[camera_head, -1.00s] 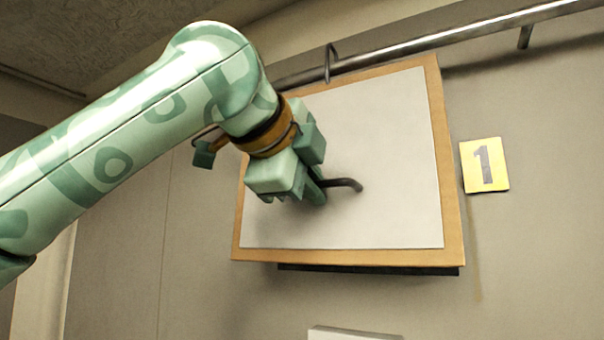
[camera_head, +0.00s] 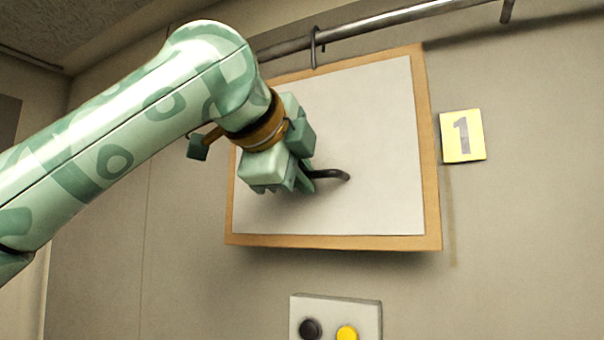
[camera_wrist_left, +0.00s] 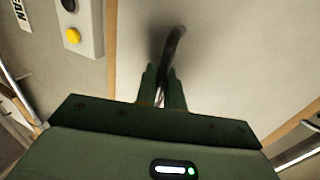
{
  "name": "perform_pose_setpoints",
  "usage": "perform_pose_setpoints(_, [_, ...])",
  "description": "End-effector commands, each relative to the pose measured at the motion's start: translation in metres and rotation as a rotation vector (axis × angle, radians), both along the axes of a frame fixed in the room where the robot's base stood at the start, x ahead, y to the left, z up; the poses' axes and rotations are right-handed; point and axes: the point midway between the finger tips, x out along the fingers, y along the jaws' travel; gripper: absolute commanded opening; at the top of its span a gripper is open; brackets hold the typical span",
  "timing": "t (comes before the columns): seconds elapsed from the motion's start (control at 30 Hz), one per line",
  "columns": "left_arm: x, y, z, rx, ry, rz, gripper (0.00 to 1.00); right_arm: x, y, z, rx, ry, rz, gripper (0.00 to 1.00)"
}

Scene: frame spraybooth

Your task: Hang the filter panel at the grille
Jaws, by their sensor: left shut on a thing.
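The filter panel (camera_head: 380,135) is a white sheet in a tan frame, held up in front of the wall with a slight tilt. A dark bent handle (camera_head: 335,175) sticks out of its face. My left gripper (camera_head: 304,181) is shut on that handle. In the left wrist view, the left gripper's fingers (camera_wrist_left: 162,90) close around the dark handle (camera_wrist_left: 173,45), with the white panel face behind. A dark hook (camera_head: 314,48) sits on the rail at the panel's top edge; I cannot tell whether the panel hangs from it. The grille is not visible. My right gripper is out of view.
A metal rail (camera_head: 385,24) runs along the wall above the panel. A yellow plate marked 1 (camera_head: 463,136) is on the wall to the right. A pale control box (camera_head: 362,312) with a black and a yellow button is below.

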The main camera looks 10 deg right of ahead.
Motion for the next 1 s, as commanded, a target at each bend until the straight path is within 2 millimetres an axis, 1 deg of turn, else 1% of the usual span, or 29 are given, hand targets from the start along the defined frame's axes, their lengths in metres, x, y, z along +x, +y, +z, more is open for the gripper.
perform_pose_setpoints(0.03, [0.000,0.000,0.001,-0.001,-0.002,0.000,0.00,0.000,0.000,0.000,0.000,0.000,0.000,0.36])
perform_pose_setpoints(0.07, [0.000,0.000,0.001,-0.001,-0.002,0.000,0.19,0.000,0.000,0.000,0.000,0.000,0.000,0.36])
perform_pose_setpoints(0.1, [0.000,0.000,0.001,-0.001,-0.002,0.000,0.30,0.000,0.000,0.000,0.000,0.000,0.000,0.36])
perform_pose_setpoints(0.13, [0.000,0.000,0.001,-0.001,-0.002,0.000,0.36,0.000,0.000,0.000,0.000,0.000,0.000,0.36])
perform_pose_setpoints(0.43, [-0.001,0.001,0.000,0.001,0.001,0.000,0.36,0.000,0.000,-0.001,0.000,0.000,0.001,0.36])
perform_pose_setpoints(0.57, [-0.009,0.008,0.003,-0.001,-0.002,0.001,0.36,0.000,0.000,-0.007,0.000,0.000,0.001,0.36])
perform_pose_setpoints(0.67, [-0.024,0.020,0.009,-0.002,-0.004,0.001,0.36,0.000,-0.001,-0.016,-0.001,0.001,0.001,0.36])
perform_pose_setpoints(0.8, [-0.053,0.043,0.022,-0.002,-0.005,0.002,0.36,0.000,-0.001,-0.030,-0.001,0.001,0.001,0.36])
perform_pose_setpoints(1.0, [-0.091,0.074,0.041,-0.003,-0.004,0.001,0.36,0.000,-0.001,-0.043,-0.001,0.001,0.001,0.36])
